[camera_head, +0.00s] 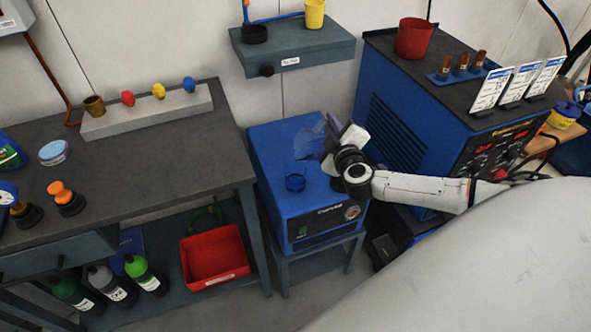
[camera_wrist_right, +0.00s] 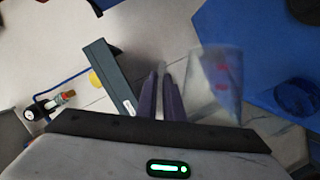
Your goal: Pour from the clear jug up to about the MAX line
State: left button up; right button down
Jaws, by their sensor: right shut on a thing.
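The clear jug (camera_head: 311,141) shows as a faint see-through shape above the blue cooler unit (camera_head: 270,155). My right gripper (camera_head: 333,127) is shut on the jug and holds it over the unit's top. In the right wrist view the jug (camera_wrist_right: 218,85) is beside the purple fingers of my right gripper (camera_wrist_right: 160,92) and bears red marks. I see no stream. The liquid level and a MAX line cannot be made out. My left gripper is not in view.
A dark bench (camera_head: 150,160) with knobs and fittings stands at the left, with a red bin (camera_head: 213,257) below. A wall shelf (camera_head: 300,48) hangs behind the unit. A large blue welder (camera_head: 395,110) stands close on the right.

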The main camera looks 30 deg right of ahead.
jog(key=shift+d, duration=0.2)
dwell(0.3)
jog(key=shift+a+r+n+b, duration=0.15)
jog(key=shift+r+n+b, duration=0.2)
jog(key=shift+b, duration=0.1)
dwell(0.4)
jog(key=shift+b, duration=0.5)
dwell(0.3)
jog(key=shift+a+n+h+b, duration=0.15)
jog(key=shift+n+h+b, duration=0.3)
jog(key=shift+b, duration=0.4)
dwell(1.3)
